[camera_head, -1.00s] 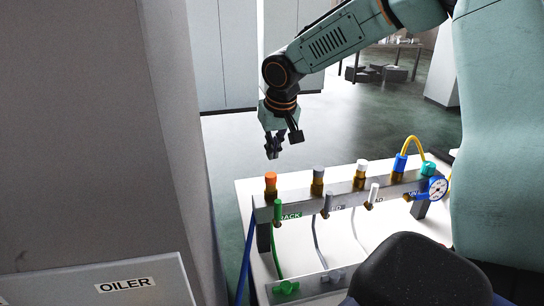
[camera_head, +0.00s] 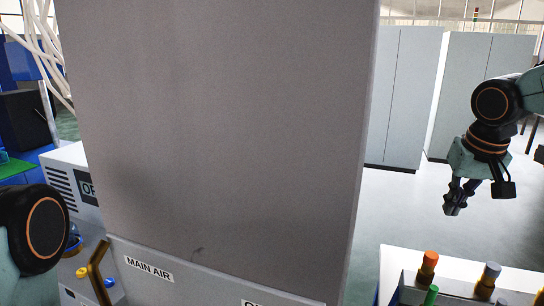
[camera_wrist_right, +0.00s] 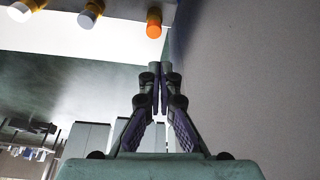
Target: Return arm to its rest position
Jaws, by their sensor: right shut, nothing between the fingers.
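My right gripper (camera_head: 452,208) hangs from the arm at the right of the head view, fingers pointing down. It is shut and empty, above and behind the valve rack. In the right wrist view its two fingers (camera_wrist_right: 160,75) meet at the tips with nothing between them. My left arm shows only as a dark round joint at the left edge of the head view; its gripper is out of view.
The manifold with an orange cap (camera_head: 430,260) stands at lower right; the orange cap also shows in the wrist view (camera_wrist_right: 154,28). Pale lockers (camera_head: 405,95) stand behind. Open floor lies between.

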